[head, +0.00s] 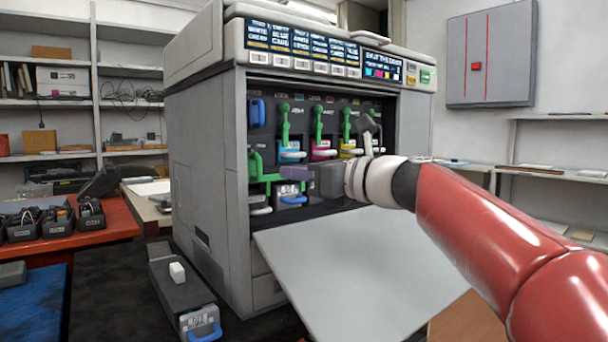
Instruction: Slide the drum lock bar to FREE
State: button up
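A green bar (270,178) runs across the lower left of the open printer bay, with an upright green lever (255,163) at its left end. I take the bar for the drum lock bar; its right part is hidden behind my gripper. My gripper (291,173) reaches in from the right, its dull purple-grey fingers pointing left, at or just in front of the bar. I cannot tell whether they touch it or whether they are apart. No FREE marking is readable.
The grey printer (207,165) has its front flap (335,260) folded down below my arm. Cartridges with green levers (318,120) line the bay above. A grey cartridge unit (183,290) lies at the floor-level left. A red table (105,222) with black trays stands further left.

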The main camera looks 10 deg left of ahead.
aim_at(261, 166)
jog(key=p+x, duration=0.3)
jog(key=x, duration=0.6)
jog(key=shift+p, duration=0.4)
jog(key=shift+r, duration=0.15)
jog(key=shift+a, duration=0.1)
jog(key=shift+c, duration=0.3)
